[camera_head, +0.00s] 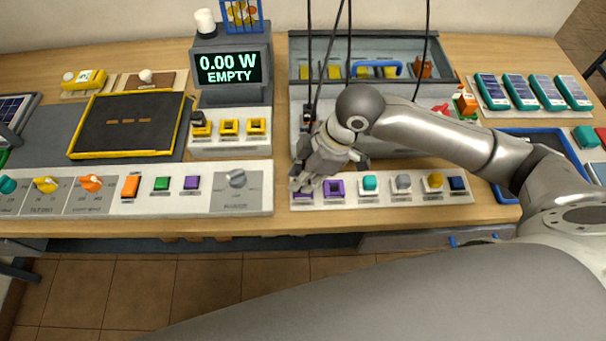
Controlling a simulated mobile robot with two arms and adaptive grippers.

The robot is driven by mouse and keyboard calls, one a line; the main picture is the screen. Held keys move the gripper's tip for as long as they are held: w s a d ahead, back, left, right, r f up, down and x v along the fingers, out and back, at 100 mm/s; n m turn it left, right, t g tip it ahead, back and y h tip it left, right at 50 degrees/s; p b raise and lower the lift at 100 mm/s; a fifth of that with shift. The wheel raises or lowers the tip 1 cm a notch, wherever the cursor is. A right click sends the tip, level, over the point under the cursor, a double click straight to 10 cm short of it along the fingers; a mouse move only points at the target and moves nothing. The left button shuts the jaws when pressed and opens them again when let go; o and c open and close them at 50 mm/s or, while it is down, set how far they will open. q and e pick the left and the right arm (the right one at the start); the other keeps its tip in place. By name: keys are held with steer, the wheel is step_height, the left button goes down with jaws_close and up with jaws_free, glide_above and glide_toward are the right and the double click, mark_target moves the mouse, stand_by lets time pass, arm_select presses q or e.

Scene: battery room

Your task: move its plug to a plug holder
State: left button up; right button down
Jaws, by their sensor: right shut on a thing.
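My right gripper (308,182) reaches in from the right, low over the left end of the front strip (420,197). It is shut on what seems to be a plug; its fingers hide most of the held thing. Two purple square-framed holders (334,188) are at the fingertips, the left one partly covered. I cannot tell whether the held thing touches a holder. A dark plug-like piece (308,115) stands just behind the gripper, below hanging black cables. Three yellow square holders (228,126) sit under the display; a dark piece is at the leftmost. My left gripper is out of view.
The display box (230,68) reads 0.00 W EMPTY. A grey open bin (300,75) with a blue handle stands behind my right arm. Teal, grey, yellow and blue pieces line the strip's right. A panel with knobs (236,180) lies left. Cables hang near my wrist.

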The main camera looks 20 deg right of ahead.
stand_by(0.8)
steer(key=shift+f+p, duration=0.1)
steer(key=shift+p, duration=0.5)
stand_by(0.4)
steer(key=shift+p, duration=0.5)
steer(key=shift+f, duration=0.6)
steer(key=c, duration=1.6)
jaws_free()
steer(key=shift+o, duration=0.2)
